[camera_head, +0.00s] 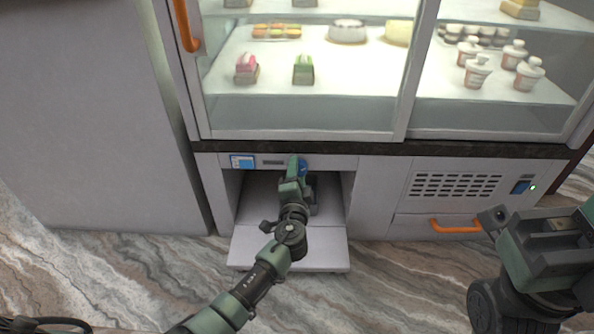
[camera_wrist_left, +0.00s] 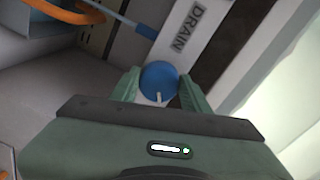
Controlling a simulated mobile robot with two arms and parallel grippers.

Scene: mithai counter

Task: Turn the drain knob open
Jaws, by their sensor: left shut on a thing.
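The blue drain knob (camera_wrist_left: 158,80) sits between the two fingers of my left gripper (camera_wrist_left: 158,88) in the left wrist view. The fingers touch it from both sides and are shut on it. A pale pointer line on the knob points toward the bottom of that view. The word DRAIN (camera_wrist_left: 188,28) is printed on the panel beside it. In the head view, my left gripper (camera_head: 297,166) covers most of the knob (camera_head: 303,168), below the display case. My right gripper (camera_head: 545,240) is at the lower right, away from the knob; its jaw opening is unclear.
Under the knob panel is an open bay with a pale tray or flap (camera_head: 262,246) jutting out. The glass case (camera_head: 300,115) with sweets stands above. To the right are a vent grille (camera_head: 457,185), an orange handle (camera_head: 455,226) and a dark switch (camera_head: 521,187).

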